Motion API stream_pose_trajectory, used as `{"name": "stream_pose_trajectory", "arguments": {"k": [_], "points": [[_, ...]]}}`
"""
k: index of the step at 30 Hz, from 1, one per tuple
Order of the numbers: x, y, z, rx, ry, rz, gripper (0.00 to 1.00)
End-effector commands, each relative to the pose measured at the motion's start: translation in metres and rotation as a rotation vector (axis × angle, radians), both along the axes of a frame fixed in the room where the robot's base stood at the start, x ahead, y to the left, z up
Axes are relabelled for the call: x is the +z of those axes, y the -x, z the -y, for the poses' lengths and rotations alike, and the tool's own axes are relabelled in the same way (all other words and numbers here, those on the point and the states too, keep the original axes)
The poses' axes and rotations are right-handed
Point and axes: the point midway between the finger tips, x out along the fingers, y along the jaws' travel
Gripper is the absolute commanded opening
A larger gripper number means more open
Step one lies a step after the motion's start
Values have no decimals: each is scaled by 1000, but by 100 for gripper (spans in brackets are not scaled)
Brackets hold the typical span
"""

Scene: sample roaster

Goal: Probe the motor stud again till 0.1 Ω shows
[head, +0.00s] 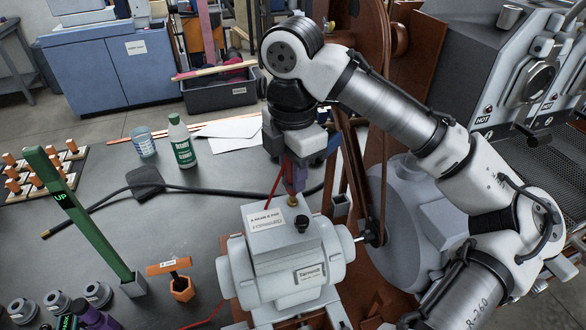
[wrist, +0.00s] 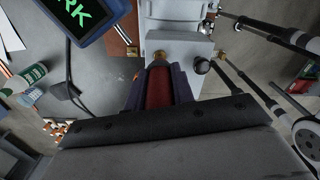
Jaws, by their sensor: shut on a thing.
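My gripper (head: 293,180) is shut on a red probe, pointing down over the motor (head: 285,262). The red probe (wrist: 160,86) shows between the fingers in the wrist view, its brass tip toward the motor's top box. The wrist view shows a black knob (wrist: 203,65) and brass fittings by the box's edge. Whether the tip touches a stud, I cannot tell. A blue-cased display (wrist: 80,14) shows green letters ending "RK", cut off; no 0.1 Ω reading is visible.
A green post marked UP (head: 80,215) and an orange-handled tool (head: 172,278) stand left of the motor. A green-labelled bottle (head: 181,142), a cup (head: 144,142) and a black hose lie behind. The brown belt machinery (head: 385,110) is close on the right.

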Motion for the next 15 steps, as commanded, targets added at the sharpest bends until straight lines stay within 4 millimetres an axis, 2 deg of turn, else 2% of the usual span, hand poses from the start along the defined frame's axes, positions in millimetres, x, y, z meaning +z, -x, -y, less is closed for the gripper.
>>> {"name": "stream_pose_trajectory", "arguments": {"k": [8, 15], "points": [[3, 0, 0, 0, 1, 1, 0], [22, 0, 0, -1, 1, 2, 0]]}}
